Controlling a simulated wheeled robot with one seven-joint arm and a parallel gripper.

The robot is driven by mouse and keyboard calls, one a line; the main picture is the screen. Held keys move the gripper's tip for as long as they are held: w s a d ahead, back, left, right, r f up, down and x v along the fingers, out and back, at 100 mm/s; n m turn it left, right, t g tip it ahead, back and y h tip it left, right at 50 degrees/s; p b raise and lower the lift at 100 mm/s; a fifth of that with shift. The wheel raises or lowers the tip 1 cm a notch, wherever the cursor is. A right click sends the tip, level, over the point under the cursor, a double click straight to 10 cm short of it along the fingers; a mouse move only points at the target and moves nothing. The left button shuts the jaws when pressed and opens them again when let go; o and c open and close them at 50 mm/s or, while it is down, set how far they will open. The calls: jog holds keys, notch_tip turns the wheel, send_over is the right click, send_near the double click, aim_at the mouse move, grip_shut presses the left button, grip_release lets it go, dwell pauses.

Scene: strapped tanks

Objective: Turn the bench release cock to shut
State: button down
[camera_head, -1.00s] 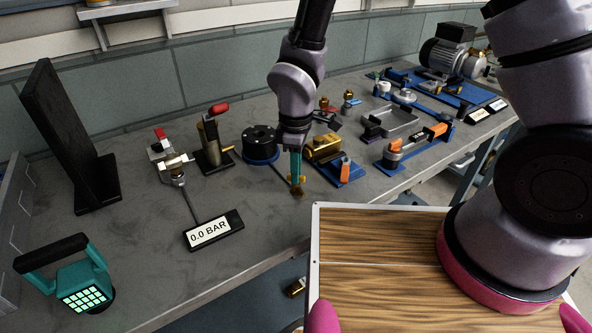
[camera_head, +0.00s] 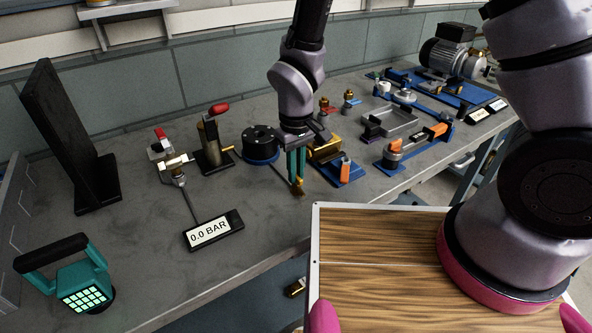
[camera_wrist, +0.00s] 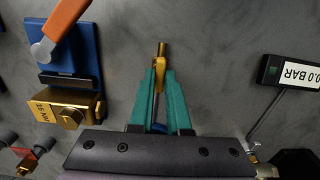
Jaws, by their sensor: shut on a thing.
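A small brass fitting with a yellow handle, which looks like the bench release cock (camera_head: 298,189), sits low on the bench at the end of a thin dark line. My gripper (camera_head: 297,178) points down over it, its teal fingers shut on the yellow handle. In the wrist view, the cock (camera_wrist: 161,60) shows between and just beyond the fingertips (camera_wrist: 159,75). Its brass end points up the picture, roughly in line with the handle. The fingers hide part of the handle and body, so I cannot tell its exact setting.
A blue-based block with an orange lever (camera_head: 345,170) stands close right of my gripper. A black drum (camera_head: 260,141) is close left. A display reading 0.0 BAR (camera_head: 213,231) lies further left, near a red-handled valve (camera_head: 160,134). Bench in front is clear.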

jog(key=shift+m, duration=0.3)
jog(key=c, duration=0.9)
grip_release()
notch_tip(320, 180, up, 11)
jog(key=shift+f, duration=0.1)
